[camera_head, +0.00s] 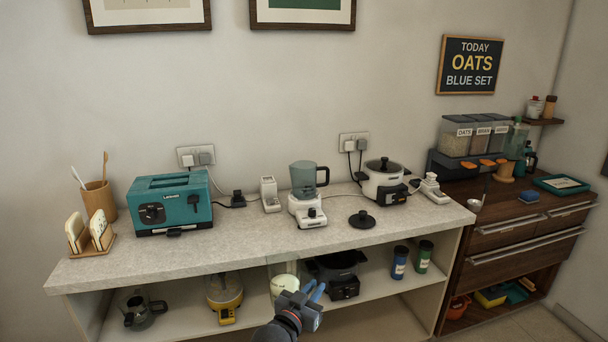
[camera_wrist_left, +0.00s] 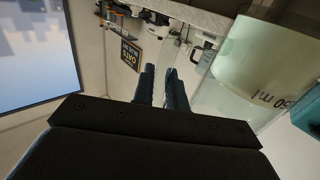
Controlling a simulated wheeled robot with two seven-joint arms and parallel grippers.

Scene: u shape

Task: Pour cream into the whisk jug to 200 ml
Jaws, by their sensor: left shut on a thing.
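My left gripper (camera_head: 314,293), with blue fingers, is at the bottom centre of the head view, in front of the lower shelf. Just left of it is a clear container (camera_head: 284,283) with pale cream inside. The container looms large at the right of the left wrist view (camera_wrist_left: 255,60), with dark "50 ml" lettering partly cut off. The gripper is shut, apparently on this container; the contact is hidden. A grey see-through jug (camera_head: 303,178) with a dark handle stands on a white base (camera_head: 308,212) on the counter; I cannot tell its contents. My right gripper is not in view.
The counter (camera_head: 250,242) has bare room at its front. A black lid (camera_head: 362,219) lies right of the white base, near a white cooker (camera_head: 383,182). A teal toaster (camera_head: 172,202) stands left. The shelf below holds another jug (camera_head: 143,310) and a black appliance (camera_head: 338,275).

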